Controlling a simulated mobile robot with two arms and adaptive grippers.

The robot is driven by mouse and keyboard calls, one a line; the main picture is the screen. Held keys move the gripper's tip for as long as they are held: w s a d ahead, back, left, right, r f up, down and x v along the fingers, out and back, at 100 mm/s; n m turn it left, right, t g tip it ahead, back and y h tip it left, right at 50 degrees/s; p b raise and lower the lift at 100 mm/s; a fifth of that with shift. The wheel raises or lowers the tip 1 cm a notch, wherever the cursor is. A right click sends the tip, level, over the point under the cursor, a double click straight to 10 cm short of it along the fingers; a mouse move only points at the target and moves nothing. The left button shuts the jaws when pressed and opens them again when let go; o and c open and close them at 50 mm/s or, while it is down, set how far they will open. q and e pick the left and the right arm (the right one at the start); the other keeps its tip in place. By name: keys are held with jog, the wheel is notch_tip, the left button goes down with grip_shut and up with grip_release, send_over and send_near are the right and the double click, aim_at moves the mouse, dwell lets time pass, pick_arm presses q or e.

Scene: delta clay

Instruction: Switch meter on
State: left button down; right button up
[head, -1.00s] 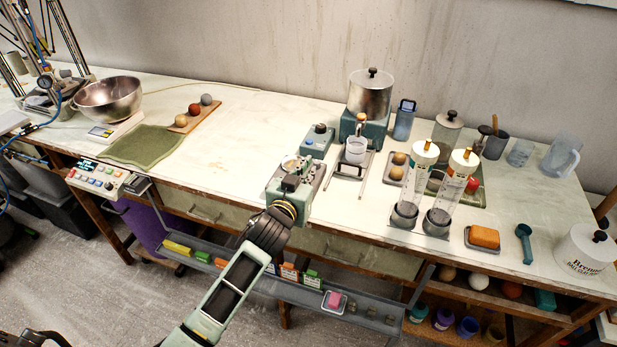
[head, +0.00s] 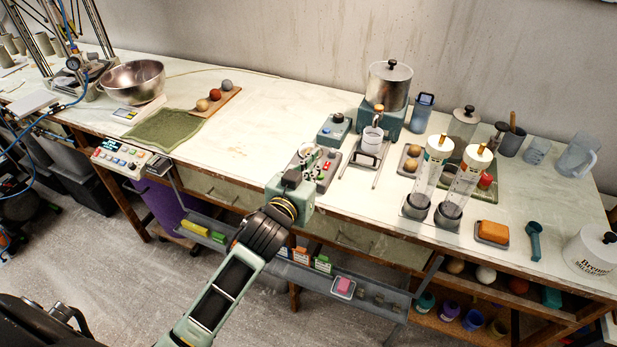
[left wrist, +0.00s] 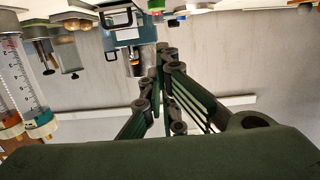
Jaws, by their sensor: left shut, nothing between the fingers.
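A small grey panel device with a round dial and red buttons, seemingly the meter (head: 328,168), lies at the table's front edge in the head view. My left gripper (head: 308,165) is over its left and front part and hides much of it. I cannot tell whether the fingers touch it or whether it is on. In the left wrist view, the left gripper's fingers (left wrist: 162,52) are together with nothing between them. My right gripper is not in view.
Two clear cylinders (head: 432,170) stand to the right. A narrow shelf (head: 385,290) hangs below the front edge.

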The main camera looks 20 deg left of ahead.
pick_arm(q)
jog(key=s, duration=0.3)
jog(key=shift+s+r, duration=0.15)
jog(key=shift+r, duration=0.05)
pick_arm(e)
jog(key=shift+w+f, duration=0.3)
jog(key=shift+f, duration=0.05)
